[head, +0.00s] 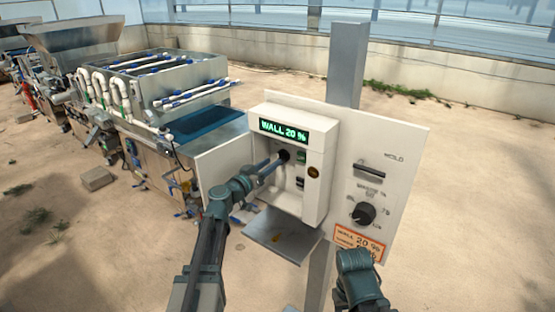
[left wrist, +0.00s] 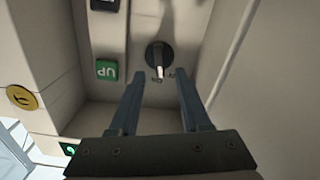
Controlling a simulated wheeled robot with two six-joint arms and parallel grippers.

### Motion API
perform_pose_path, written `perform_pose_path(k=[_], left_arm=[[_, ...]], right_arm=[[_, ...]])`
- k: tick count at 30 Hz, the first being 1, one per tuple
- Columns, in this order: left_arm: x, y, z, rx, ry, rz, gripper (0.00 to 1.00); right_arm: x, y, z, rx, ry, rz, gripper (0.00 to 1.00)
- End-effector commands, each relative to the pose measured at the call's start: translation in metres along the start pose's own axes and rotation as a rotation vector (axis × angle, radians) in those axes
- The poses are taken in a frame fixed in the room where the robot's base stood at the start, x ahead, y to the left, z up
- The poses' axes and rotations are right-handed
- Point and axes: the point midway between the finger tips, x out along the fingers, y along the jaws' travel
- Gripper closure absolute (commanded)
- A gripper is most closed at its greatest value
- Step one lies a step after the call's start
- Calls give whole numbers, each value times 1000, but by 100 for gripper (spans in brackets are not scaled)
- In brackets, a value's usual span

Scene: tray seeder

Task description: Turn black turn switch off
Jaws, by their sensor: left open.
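The black turn switch (left wrist: 158,52) is a round black knob with a pale pointer on the box's inner panel in the left wrist view. In the head view the switch (head: 285,156) shows small and partly covered, below the green "WALL 20 %" display (head: 284,130). My left gripper (head: 276,161) reaches into the open white control box (head: 318,190). In the left wrist view its fingers (left wrist: 160,74) are apart, one on each side of the pointer's end, with nothing gripped. I cannot tell whether they touch it. My right arm shows at the bottom of the head view, its jaws unclear.
A green "UP" button (left wrist: 107,70) and a yellow round button (left wrist: 21,97) sit near the switch. A panel to the right carries another black knob (head: 363,213). A metal post (head: 346,65) stands behind.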

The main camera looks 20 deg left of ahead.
Motion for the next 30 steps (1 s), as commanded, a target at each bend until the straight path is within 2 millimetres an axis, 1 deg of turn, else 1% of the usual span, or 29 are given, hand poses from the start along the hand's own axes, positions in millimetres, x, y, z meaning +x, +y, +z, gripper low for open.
perform_pose_path(k=[1,3,9,14,21,23,24,29,30], left_arm=[[12,-1,0,0,-1,2,52],[22,-1,0,0,-1,2,52],[40,0,0,0,0,1,52],[45,0,0,0,0,0,52],[44,0,0,0,0,0,52],[44,0,0,0,0,0,62],[44,0,0,0,0,0,69],[44,0,0,0,0,0,98],[44,0,0,0,0,0,100]], right_arm=[[0,0,0,0,0,0,50],[0,0,0,0,0,0,50],[0,0,0,0,0,0,50],[0,0,0,0,0,0,50],[0,0,0,0,0,0,50],[0,0,0,0,0,0,50],[0,0,0,0,0,0,50],[0,0,0,0,0,0,50],[0,0,0,0,0,0,50]])
